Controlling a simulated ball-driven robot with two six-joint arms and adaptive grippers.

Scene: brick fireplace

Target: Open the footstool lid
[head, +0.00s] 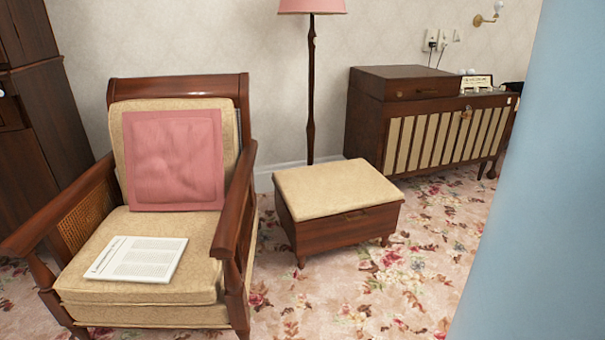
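The footstool (340,231) stands on the carpet at the middle of the head view, just right of the armchair. It is a dark wooden box on short legs. Its lid (338,188) has a cream padded top and lies down flat on the box. A small catch or handle seems to show at the upper front edge, too small to make out. Neither of my grippers is in the head view.
A wooden armchair (140,306) with a pink cushion (175,160) and a newspaper (136,258) stands at left. A floor lamp (311,90) and a wooden cabinet (365,125) are behind. A pale blue surface (545,200) blocks the right side. Flowered carpet (400,280) is clear in front.

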